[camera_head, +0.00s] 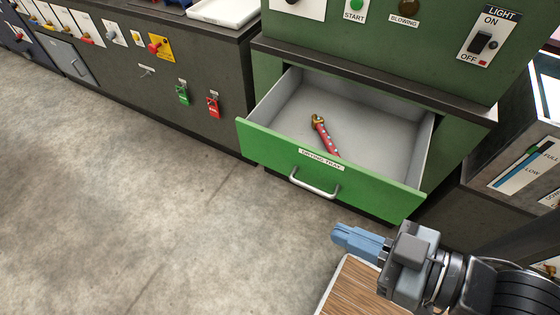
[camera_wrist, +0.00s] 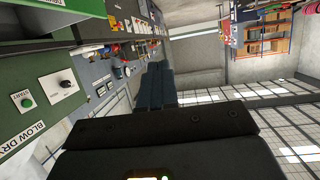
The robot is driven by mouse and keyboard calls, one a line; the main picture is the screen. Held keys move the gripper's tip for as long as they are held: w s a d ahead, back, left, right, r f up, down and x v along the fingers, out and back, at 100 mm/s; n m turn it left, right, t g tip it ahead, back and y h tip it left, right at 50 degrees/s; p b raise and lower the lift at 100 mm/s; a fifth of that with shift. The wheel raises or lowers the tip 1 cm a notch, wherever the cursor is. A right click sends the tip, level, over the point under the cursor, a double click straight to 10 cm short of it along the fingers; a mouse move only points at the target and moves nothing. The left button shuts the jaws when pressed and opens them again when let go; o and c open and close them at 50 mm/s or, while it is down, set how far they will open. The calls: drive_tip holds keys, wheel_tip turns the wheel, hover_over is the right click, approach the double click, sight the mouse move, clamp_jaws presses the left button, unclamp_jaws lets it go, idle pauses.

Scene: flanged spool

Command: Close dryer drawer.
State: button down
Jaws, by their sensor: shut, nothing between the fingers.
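The green dryer drawer (camera_head: 375,187), labelled "DRYING TRAY", stands pulled open from the green cabinet (camera_head: 450,140) in the head view. It has a metal bar handle (camera_head: 314,188) on its front. A red, studded item with a brass-coloured end (camera_head: 323,134) lies inside on the grey drawer floor. My gripper (camera_head: 336,235), with blue fingers, is shut and empty. It is below and to the right of the handle in the picture, apart from the drawer front. In the wrist view my gripper's fingers (camera_wrist: 157,85) show dark, and a bright green strip (camera_wrist: 50,27) shows at top left.
A wood-topped surface (camera_head: 350,290) lies below my gripper. A dark cabinet with a "FULL/LOW" gauge (camera_head: 525,165) stands at right. Grey cabinets with red and green lockout tags (camera_head: 183,93) line the left. The floor (camera_head: 150,200) before the drawer is clear.

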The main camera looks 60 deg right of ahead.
wheel_tip(320, 180, up, 2)
drive_tip(key=n+g+h+b, duration=1)
drive_tip(key=n+g+h, duration=0.3)
drive_tip(key=n+h, duration=0.5)
approach(282, 159)
drive_tip(key=shift+n+y, duration=0.3)
drive_tip(key=shift+n, duration=0.4)
drive_tip(key=d, duration=0.4)
drive_tip(key=d+p, duration=0.1)
drive_tip(key=d, duration=0.1)
drive_tip(key=shift+w+d+r, duration=0.25)
drive_tip(key=shift+w+d, duration=0.05)
drive_tip(key=shift+d, duration=0.1)
